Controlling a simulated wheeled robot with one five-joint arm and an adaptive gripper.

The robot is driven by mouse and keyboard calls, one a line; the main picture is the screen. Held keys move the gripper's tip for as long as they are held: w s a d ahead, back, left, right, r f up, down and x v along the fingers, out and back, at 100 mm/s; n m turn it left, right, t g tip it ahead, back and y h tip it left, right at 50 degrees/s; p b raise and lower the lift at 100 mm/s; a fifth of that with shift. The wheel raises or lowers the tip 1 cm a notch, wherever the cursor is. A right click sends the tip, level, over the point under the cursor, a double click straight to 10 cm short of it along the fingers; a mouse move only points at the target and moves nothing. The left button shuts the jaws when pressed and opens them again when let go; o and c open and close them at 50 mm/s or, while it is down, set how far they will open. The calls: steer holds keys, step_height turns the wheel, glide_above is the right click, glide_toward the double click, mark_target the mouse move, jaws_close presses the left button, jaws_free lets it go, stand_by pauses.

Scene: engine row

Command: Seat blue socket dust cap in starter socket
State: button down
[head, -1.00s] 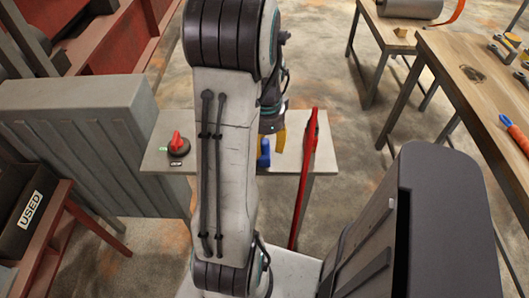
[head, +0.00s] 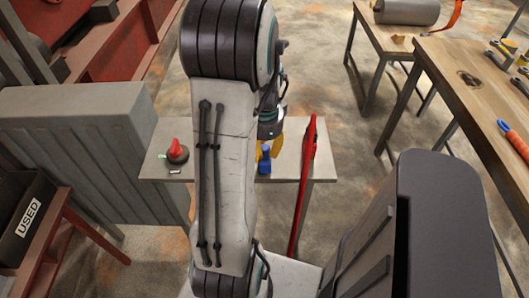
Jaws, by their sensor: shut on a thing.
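The blue socket dust cap (head: 264,163) is on or just above the small grey table, low between my yellow fingertips. My gripper (head: 266,151) is shut on it, with a finger close at either side. My arm hides part of the gripper and the table's middle. I cannot make out the starter socket in this view.
The grey table (head: 288,170) also bears a red-handled switch (head: 177,152) at left. A long red bar (head: 302,190) leans at its right edge. A grey ribbed block (head: 80,140) stands left, above a black bin marked USED (head: 28,215). Wooden benches (head: 470,95) stand at right.

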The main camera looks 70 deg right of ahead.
steer(key=shift+r, duration=0.45)
step_height(320, 180, up, 3)
steer(key=shift+d+f, duration=0.1)
steer(key=shift+f, duration=0.1)
steer(key=s+d+r, duration=0.1)
steer(key=s+r, duration=0.5)
steer(key=s, duration=0.5)
steer(key=shift+s+d+r+b, duration=0.2)
steer(key=shift+s+d+b, duration=0.15)
steer(key=shift+d+b, duration=0.1)
